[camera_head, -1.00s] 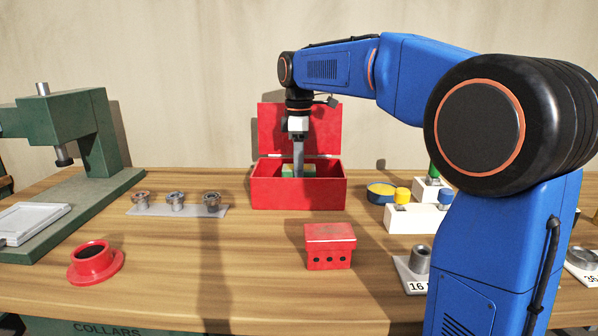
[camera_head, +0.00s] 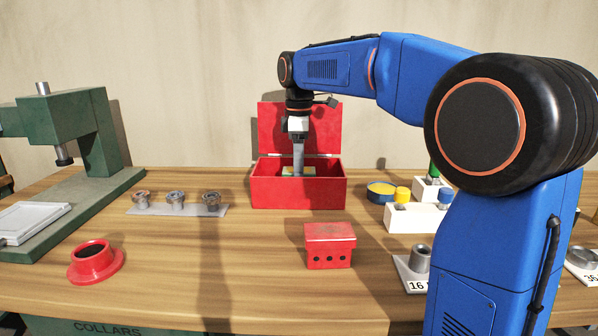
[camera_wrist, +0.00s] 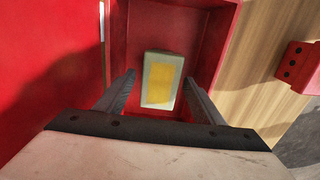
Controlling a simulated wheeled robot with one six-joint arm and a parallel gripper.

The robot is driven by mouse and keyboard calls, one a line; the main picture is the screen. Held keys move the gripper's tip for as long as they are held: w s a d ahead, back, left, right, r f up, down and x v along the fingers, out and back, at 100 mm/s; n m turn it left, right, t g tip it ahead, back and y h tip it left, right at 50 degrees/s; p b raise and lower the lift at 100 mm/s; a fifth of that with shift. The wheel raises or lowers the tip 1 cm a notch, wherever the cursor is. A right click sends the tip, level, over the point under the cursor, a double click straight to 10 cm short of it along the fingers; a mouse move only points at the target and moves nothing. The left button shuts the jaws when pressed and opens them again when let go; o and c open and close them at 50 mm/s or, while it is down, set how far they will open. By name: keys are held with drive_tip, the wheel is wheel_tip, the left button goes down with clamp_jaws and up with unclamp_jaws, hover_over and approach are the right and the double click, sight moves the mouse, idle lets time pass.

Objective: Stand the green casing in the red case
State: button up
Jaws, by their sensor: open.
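The red case (camera_head: 298,194) stands open at the back middle of the table, its lid (camera_head: 326,128) raised behind it. The green casing (camera_wrist: 159,80), pale green with a yellow panel on its upper face, is inside the case; in the head view only its top (camera_head: 308,171) shows above the front wall. My gripper (camera_head: 298,172) points down into the case over the casing. In the wrist view its two fingers are spread on either side of the casing, with gaps visible. The casing's lower part is hidden, so I cannot tell its full posture.
A small red box with holes (camera_head: 330,246) stands in front of the case. A red flanged ring (camera_head: 95,263), a strip of metal collars (camera_head: 177,208) and a green press (camera_head: 78,130) are left. White blocks (camera_head: 417,218) and a blue-and-yellow tin (camera_head: 380,193) are right.

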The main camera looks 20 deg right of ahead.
wheel_tip(320, 180, up, 12)
drive_tip(key=shift+f, duration=0.25)
idle(0.4)
